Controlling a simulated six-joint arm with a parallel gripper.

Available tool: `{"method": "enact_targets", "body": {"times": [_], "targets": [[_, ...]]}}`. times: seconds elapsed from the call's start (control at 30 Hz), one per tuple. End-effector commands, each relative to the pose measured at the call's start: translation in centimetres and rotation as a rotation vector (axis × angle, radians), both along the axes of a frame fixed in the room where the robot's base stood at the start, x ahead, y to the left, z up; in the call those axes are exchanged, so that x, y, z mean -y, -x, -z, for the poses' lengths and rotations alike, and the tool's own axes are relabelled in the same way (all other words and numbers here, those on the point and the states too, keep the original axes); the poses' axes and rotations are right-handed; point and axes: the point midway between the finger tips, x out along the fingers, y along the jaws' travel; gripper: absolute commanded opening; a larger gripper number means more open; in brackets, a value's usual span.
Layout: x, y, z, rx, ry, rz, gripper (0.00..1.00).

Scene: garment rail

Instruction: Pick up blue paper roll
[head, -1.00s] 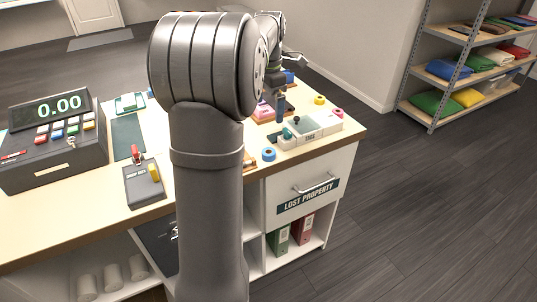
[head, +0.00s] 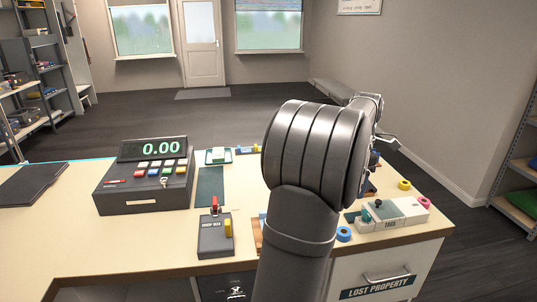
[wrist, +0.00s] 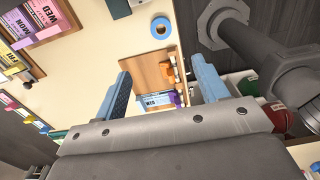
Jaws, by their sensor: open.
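The blue paper roll (head: 343,234) is a small ring lying flat on the counter near its front edge, beside the grey-white tag box (head: 392,212). In the wrist view the blue roll (wrist: 161,27) lies on the bare counter, above and between my fingertips in the picture. My gripper (wrist: 160,68) is open, with its two blue-grey fingers apart and nothing between them touching. It is apart from the roll. In the head view my own arm hides most of the gripper.
A yellow roll (head: 404,185) and a pink roll (head: 424,203) lie near the tag box. A wooden board (wrist: 145,68) with a printed card is below my fingers.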

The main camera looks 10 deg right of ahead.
Motion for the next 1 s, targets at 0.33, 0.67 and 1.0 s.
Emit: {"method": "enact_targets", "body": {"times": [0.33, 0.67, 1.0], "targets": [[-0.8, -0.2, 0.2, -0.016, 0.023, 0.019, 0.67], [-6.5, -1.7, 1.3, -0.074, 0.304, 0.219, 0.67], [-6.8, -1.8, 3.5, -0.059, 0.392, 0.282, 0.67]]}}
